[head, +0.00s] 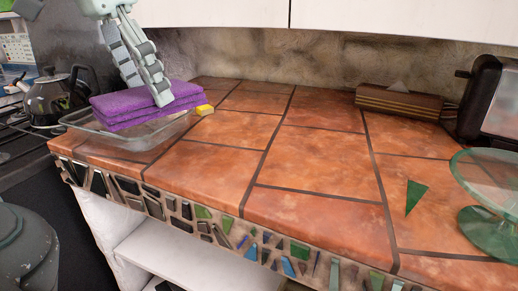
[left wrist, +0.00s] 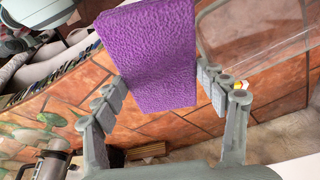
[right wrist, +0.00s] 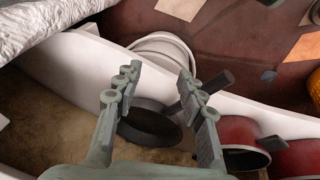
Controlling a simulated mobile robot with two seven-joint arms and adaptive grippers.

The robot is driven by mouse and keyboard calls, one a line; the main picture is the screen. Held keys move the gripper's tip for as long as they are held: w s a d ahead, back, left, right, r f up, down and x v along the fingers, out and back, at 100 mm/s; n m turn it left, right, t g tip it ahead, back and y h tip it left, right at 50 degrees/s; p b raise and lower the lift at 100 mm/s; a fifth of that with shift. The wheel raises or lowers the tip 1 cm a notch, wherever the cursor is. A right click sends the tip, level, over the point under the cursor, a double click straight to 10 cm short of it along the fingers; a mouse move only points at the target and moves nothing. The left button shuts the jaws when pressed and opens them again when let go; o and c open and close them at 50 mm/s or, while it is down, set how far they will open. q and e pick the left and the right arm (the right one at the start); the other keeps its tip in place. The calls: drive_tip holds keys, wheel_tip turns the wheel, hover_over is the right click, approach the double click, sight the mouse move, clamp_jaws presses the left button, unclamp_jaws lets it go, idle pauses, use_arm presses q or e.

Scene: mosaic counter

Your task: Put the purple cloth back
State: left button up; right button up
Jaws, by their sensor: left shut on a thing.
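The folded purple cloth (head: 140,103) shows in the head view at the left end of the tiled counter, over a clear shallow tray (head: 75,124). My left gripper (head: 148,94) reaches down onto it from above. In the left wrist view the cloth (left wrist: 150,55) lies between the two fingers of my left gripper (left wrist: 165,88), which is shut on it. The tray (left wrist: 255,50) shows there to the right of the cloth. I cannot tell whether the cloth touches the tray. My right gripper (right wrist: 155,95) is open and empty in the right wrist view.
A small yellow block (head: 204,109) lies beside the tray. A kettle (head: 48,98) stands at the left. A brown wooden block (head: 400,101), a toaster (head: 490,95) and a green glass stand (head: 490,220) are on the right. The middle of the counter (head: 315,155) is clear.

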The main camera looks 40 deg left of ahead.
use_arm(q)
drive_tip(key=shift+w+d+f, duration=0.1)
drive_tip(key=shift+w+d, duration=0.05)
drive_tip(key=shift+w, duration=0.2)
drive_tip(key=w+d+f, duration=0.4)
drive_tip(key=w, duration=0.1)
drive_tip(key=w+d+f, duration=0.2)
drive_tip(key=w+d, duration=0.1)
drive_tip(key=shift+w+d+f+p, duration=0.1)
drive_tip(key=shift+f+p, duration=0.2)
drive_tip(key=shift+p, duration=0.1)
drive_tip(key=shift+w+f, duration=0.15)
drive_tip(key=shift+f, duration=0.15)
wheel_tip(320, 180, down, 3)
drive_tip(key=shift+f+b, duration=0.15)
drive_tip(key=shift+b, duration=1.1)
drive_tip(key=shift+f, duration=0.1)
use_arm(e)
drive_tip(key=shift+w+d+v, duration=0.15)
drive_tip(key=shift+v, duration=0.7)
drive_tip(key=shift+w+d+v, duration=0.1)
drive_tip(key=shift+d+v, duration=0.05)
drive_tip(key=shift+v, duration=0.7)
use_arm(q)
drive_tip(key=shift+f, duration=0.15)
use_arm(e)
drive_tip(key=shift+r, duration=0.35)
